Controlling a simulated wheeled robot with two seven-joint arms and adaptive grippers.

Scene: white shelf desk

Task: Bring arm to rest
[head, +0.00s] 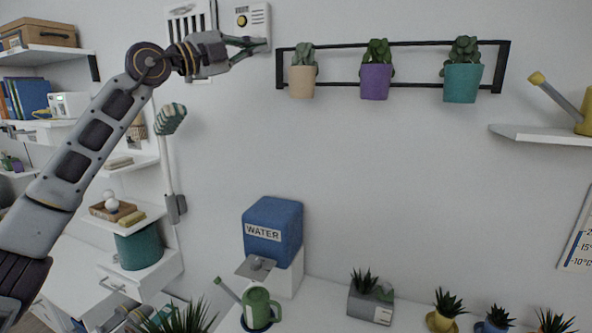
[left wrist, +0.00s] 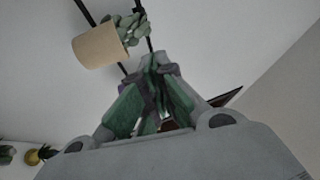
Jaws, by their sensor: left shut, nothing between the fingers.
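My left arm (head: 88,148) comes in from the left and reaches up across the wall. My left gripper (head: 262,44) is shut and empty, high up next to the white wall box with a yellow knob (head: 242,20). Its fingertips are just left of the black wall rack (head: 420,43). In the left wrist view the closed fingers (left wrist: 155,65) show green pads, with the beige pot (left wrist: 100,46) and its plant to their upper left. My right gripper is not in either view.
Beige, purple (head: 376,82) and teal (head: 462,83) potted plants hang on the rack. A blue water container (head: 273,227), a green watering can (head: 260,308) and small plants stand on the white desk below. Shelves (head: 45,54) line the left. The middle wall is clear.

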